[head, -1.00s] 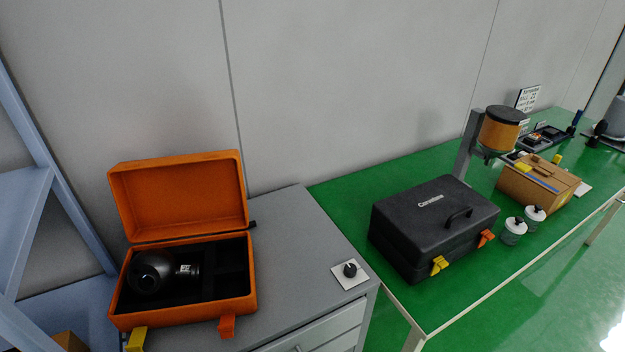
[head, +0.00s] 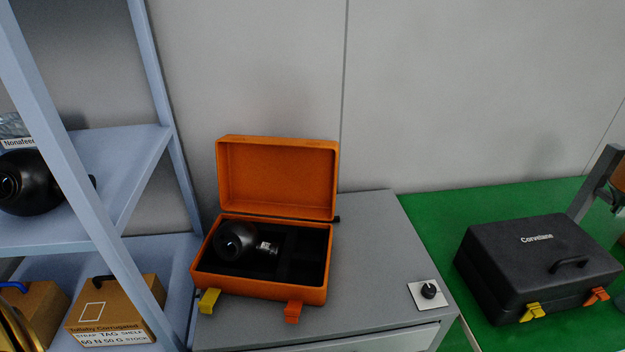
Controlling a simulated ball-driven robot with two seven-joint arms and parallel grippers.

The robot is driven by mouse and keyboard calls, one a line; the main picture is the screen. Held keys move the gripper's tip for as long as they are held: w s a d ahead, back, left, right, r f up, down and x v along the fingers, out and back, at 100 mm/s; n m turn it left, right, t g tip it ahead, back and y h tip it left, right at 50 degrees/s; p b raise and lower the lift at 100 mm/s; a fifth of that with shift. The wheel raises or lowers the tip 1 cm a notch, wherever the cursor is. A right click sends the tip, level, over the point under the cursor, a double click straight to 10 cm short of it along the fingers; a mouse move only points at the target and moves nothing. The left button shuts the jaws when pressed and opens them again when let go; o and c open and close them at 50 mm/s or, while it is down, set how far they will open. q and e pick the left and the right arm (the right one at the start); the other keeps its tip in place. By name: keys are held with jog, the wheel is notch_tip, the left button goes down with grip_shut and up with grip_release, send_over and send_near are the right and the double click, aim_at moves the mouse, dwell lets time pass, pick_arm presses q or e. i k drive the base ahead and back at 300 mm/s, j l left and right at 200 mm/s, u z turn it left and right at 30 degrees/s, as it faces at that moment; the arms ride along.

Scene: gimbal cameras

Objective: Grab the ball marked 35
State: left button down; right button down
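A black ball-shaped camera (head: 235,241) lies in the open orange case (head: 257,288) on the grey cabinet. A small white label (head: 265,246) sits on the part at its right side; its marking is too small to read for sure. A second, larger-looking black ball-shaped camera (head: 32,186) stands on the upper shelf at the left edge, partly hidden by the rack post. I can read no 35 on it. Neither of my grippers is in view.
The blue-grey rack (head: 90,160) stands left of the cabinet (head: 375,240), with cardboard boxes (head: 112,310) on its lower shelf. A small knob plate (head: 428,293) lies on the cabinet. A closed black case (head: 530,262) stands on the green table (head: 440,222) at right.

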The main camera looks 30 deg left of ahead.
aim_at(236, 241)
jog(key=u, duration=1.2)
